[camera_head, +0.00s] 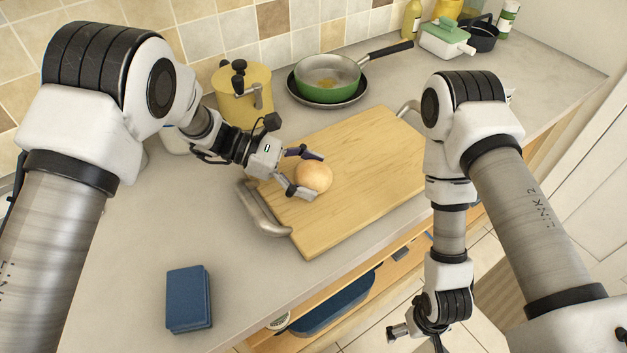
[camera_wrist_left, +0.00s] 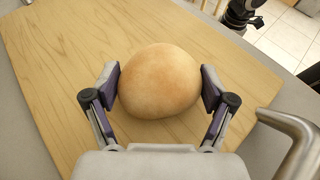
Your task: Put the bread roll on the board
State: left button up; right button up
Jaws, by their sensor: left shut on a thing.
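The round, light-brown bread roll (camera_head: 316,177) is over the left part of the wooden board (camera_head: 375,150), close to the board's left metal handle (camera_head: 262,210). My left gripper (camera_head: 312,176) is shut on the roll, one finger on each side. The left wrist view shows the roll (camera_wrist_left: 160,80) between the two finger pads, with the board (camera_wrist_left: 60,60) behind it. I cannot tell whether the roll touches the board. My right gripper (camera_head: 399,331) hangs low in front of the counter, and its fingers are too unclear to read.
A yellow pot (camera_head: 243,95) stands behind the board's left side. A green pan (camera_head: 328,78) sits at the back on a dark round pan. A blue box-like item (camera_head: 188,298) lies at the front left. The rest of the board is clear.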

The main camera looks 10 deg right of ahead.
pick_arm(q)
jog(key=shift+f, duration=0.25)
jog(key=o, duration=1)
jog(key=v, duration=1.2)
